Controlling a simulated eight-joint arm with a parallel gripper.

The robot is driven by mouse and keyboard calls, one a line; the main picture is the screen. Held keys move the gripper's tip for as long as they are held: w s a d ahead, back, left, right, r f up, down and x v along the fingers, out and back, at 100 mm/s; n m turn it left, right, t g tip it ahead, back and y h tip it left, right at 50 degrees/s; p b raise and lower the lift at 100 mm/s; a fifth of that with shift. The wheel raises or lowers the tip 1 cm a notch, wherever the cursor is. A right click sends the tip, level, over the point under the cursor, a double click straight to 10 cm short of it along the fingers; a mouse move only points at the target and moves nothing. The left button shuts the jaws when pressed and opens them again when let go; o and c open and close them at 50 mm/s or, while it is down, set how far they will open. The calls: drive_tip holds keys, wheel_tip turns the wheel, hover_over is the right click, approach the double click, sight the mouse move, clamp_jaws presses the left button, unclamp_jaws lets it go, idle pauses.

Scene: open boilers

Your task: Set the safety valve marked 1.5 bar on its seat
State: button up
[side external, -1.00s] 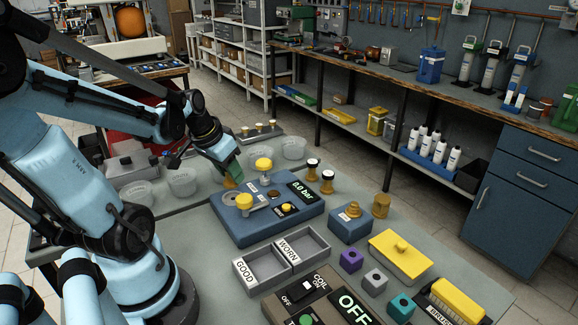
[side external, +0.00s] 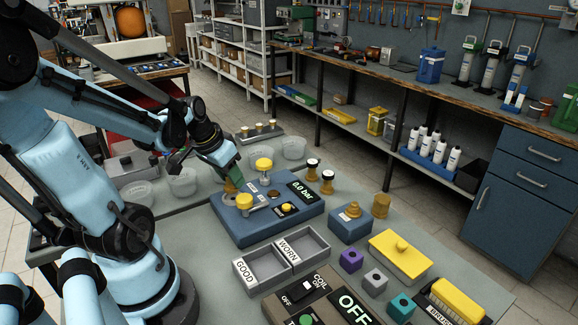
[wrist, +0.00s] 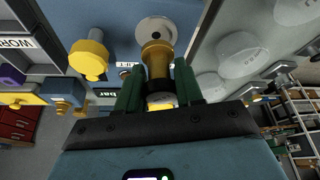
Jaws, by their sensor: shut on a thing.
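My gripper (wrist: 157,85) is shut on a brass safety valve (wrist: 157,62), which shows between the green fingers in the wrist view. Its marking is not legible. A pale round seat (wrist: 152,27) with a dark hole is on the blue boiler block, just beyond the valve's flanged end. The valve partly overlaps the seat in this view; I cannot tell whether they touch. In the side view the held valve (side external: 230,186) is at the left back corner of the boiler block (side external: 258,230), partly hidden by my gripper (side external: 231,172).
Yellow knobs (side external: 244,202) stand close on the block, beside a 0.0 bar display (side external: 302,189). Clear tubs (side external: 182,182) are behind. GOOD and WORN trays (side external: 282,256) are in front.

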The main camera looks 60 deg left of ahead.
drive_tip(key=shift+f, duration=1.4)
clamp_jaws()
idle(1.0)
idle(1.3)
drive_tip(key=o, duration=1.2)
unclamp_jaws()
drive_tip(key=shift+c, duration=0.2)
drive_tip(key=shift+v, duration=2.45)
drive_tip(key=shift+r, duration=0.15)
